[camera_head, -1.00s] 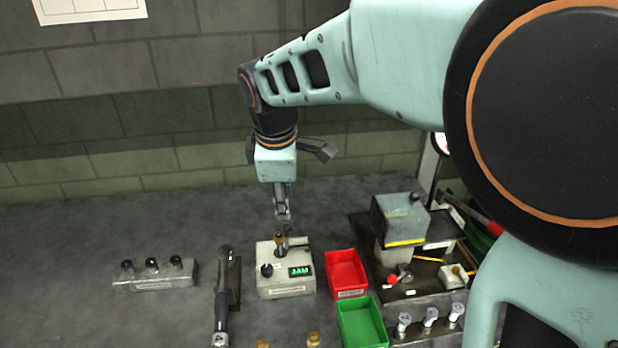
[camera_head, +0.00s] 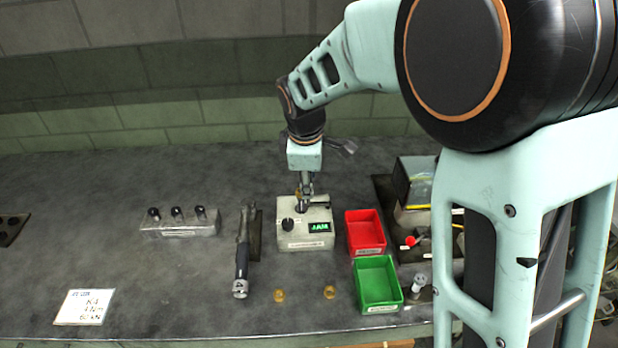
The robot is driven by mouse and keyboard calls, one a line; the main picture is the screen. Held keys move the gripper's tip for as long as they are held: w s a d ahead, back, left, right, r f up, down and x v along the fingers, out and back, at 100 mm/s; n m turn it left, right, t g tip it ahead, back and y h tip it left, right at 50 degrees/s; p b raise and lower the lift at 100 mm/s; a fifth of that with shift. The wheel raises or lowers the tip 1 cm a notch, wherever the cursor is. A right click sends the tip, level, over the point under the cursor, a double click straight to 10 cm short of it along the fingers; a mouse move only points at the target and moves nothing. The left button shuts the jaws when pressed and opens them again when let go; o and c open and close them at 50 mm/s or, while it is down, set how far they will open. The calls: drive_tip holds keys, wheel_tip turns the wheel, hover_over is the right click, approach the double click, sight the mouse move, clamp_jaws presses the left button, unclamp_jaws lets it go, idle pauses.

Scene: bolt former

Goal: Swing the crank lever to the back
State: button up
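A lever with a red knob (camera_head: 411,241) sits on the bolt former (camera_head: 415,185) at the right, partly hidden behind my arm. A small dark lever (camera_head: 320,205) lies on top of a pale control box (camera_head: 305,238); I cannot tell which of these is the crank lever. The box has a black knob and a green display that seems to read JAM. My gripper (camera_head: 305,190) points down just over the top of this box, at its small upright post. Its fingers are too small to tell whether they are open, shut or touching anything.
A red bin (camera_head: 366,249) and a green bin (camera_head: 400,297) stand right of the box. A dark hand tool (camera_head: 243,250) and a block with black-topped pins (camera_head: 180,230) are left. Two brass rings (camera_head: 279,296) lie in front. The left table is mostly clear.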

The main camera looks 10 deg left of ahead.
drive_tip(key=shift+c, duration=0.4)
clamp_jaws()
drive_tip(key=shift+w+m, duration=0.1)
drive_tip(key=shift+m, duration=0.2)
drive_tip(key=shift+w+a+m+h, duration=0.2)
drive_tip(key=shift+w+m+h, duration=0.2)
drive_tip(key=shift+m, duration=0.4)
drive_tip(key=shift+w+d+m+g+h+p, duration=0.4)
drive_tip(key=shift+w+m+p, duration=0.35)
drive_tip(key=shift+m, duration=1.4)
drive_tip(key=shift+w+d+m+g+h+p, duration=0.25)
drive_tip(key=shift+w+m+g+h+p, duration=0.45)
drive_tip(key=shift+m, duration=1.4)
drive_tip(key=shift+w+d+m+g+h+p, duration=0.1)
drive_tip(key=shift+w+d+m+h+p, duration=0.35)
drive_tip(key=shift+w+m, duration=1.15)
drive_tip(key=shift+s+a+m, duration=0.1)
drive_tip(key=shift+s+m, duration=0.45)
drive_tip(key=shift+m, duration=0.1)
